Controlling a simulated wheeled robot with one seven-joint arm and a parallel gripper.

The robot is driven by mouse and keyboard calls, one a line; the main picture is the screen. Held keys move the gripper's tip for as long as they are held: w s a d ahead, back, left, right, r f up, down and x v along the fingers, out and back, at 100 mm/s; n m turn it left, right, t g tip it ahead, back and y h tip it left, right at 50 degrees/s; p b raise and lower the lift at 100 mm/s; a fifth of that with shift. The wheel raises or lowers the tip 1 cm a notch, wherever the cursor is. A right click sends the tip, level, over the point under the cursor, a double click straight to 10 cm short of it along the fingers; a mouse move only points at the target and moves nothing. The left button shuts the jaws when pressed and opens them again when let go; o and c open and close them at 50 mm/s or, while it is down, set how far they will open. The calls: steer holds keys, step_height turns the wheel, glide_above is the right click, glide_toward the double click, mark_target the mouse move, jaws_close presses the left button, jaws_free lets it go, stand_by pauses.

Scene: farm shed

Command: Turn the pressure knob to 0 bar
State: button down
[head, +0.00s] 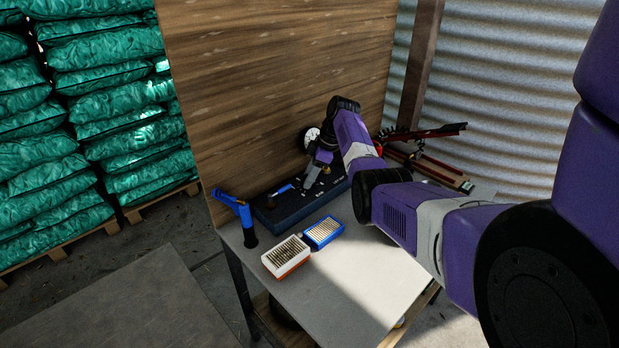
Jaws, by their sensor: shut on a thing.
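A dark blue control box (290,212) stands on the table against the wooden board. A round white gauge (311,137) shows behind it, partly covered by my arm; its reading is too small to make out. My gripper (309,184) points down at the box top and is shut on the pressure knob there. The knob itself is hidden by the fingers, so I cannot tell its setting. A dark lever or handle (279,191) lies on the box to the left of my gripper.
A blue torch-like tool (236,212) stands at the table's left edge. A white-and-orange box (286,257) and a blue box (323,232) lie in front of the control box. Red-and-dark tools (430,133) lie at the back right. The table front (345,290) is clear.

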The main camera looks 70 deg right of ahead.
steer(key=c, duration=0.9)
jaws_free()
steer(key=shift+o, duration=0.2)
steer(key=a+p+v, duration=0.1)
steer(key=p+v, duration=0.5)
steer(key=v, duration=0.1)
steer(key=shift+d+r, duration=0.4)
steer(key=shift+d, duration=0.15)
steer(key=shift+s, duration=0.15)
